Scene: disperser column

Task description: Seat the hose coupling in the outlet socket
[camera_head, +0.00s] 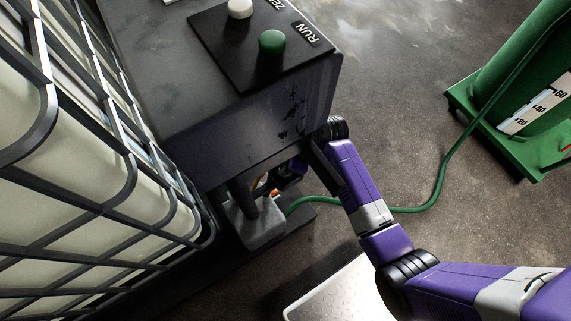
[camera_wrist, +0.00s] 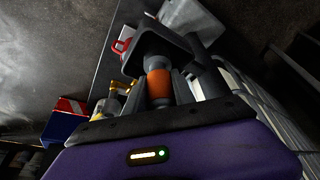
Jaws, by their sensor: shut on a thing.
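The hose coupling shows in the wrist view as an orange band (camera_wrist: 159,84) with a dark grey part at its far end. My gripper (camera_wrist: 160,95) is shut on it, one finger on each side. The coupling's far end points at a dark block (camera_wrist: 140,62), which looks like the outlet socket; I cannot tell whether it is inside or only in front of it. In the head view my gripper (camera_head: 288,172) is low beside the grey cabinet, partly hidden. A small bit of orange (camera_head: 273,191) shows there. The green hose (camera_head: 437,190) runs from under the cabinet across the floor.
The grey cabinet (camera_head: 235,140) carries a green RUN button (camera_head: 272,41) and a white button (camera_head: 240,8). A caged pale tank (camera_head: 90,170) stands at left. A green column with a scale (camera_head: 537,102) stands at right. A red and blue box (camera_wrist: 65,118) shows in the wrist view.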

